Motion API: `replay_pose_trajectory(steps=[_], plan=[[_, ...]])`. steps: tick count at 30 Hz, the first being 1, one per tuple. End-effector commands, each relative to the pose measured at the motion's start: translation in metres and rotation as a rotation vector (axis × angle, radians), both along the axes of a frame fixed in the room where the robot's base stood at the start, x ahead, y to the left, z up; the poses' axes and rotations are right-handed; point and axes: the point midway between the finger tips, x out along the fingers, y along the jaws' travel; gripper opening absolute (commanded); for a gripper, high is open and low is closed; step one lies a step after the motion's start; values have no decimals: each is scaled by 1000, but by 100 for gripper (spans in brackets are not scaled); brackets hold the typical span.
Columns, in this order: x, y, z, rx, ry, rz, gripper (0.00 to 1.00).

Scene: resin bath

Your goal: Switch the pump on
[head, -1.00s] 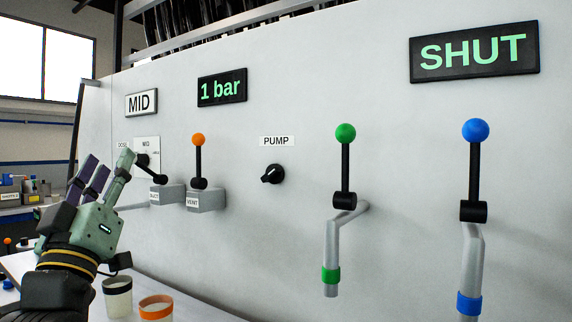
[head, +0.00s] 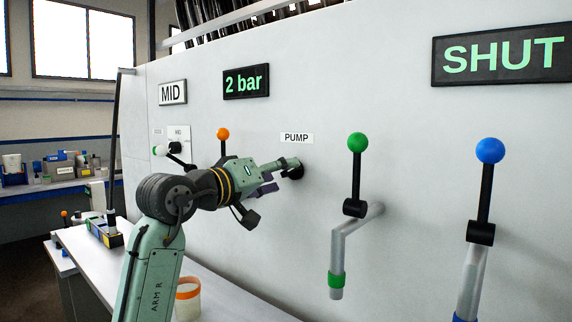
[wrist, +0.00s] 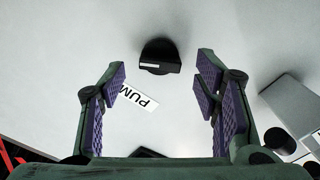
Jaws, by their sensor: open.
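The black pump knob (head: 295,172) is on the pale wall panel below the PUMP label (head: 296,138), partly hidden by my fingers in the head view. My gripper (head: 279,176) is at the knob in that view. In the wrist view the knob (wrist: 160,55) lies ahead, between and slightly beyond the open purple-padded fingers of my gripper (wrist: 161,78). A small white mark shows on the left of its grip bar. The fingers have clear space on both sides of it. Contact cannot be seen.
A green-ball lever (head: 357,180) and a blue-ball lever (head: 487,190) stand upright to the right. An orange-ball lever (head: 223,142) is to the left. The displays read 2 bar (head: 246,82) and SHUT (head: 500,55). An orange-rimmed cup (head: 188,300) stands below.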

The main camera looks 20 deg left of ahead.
Motion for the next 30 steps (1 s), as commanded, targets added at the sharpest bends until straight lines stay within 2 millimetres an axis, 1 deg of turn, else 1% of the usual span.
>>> replay_pose_trajectory(steps=[1, 3, 7, 17, 30], plan=[[7, -2, 3, 0, 1, 1, 57], [15, -5, 2, 0, -1, 1, 57], [24, -9, 1, -1, 0, 1, 57], [27, -9, 0, -1, -1, 1, 56], [27, -9, 0, 0, -2, 1, 27]])
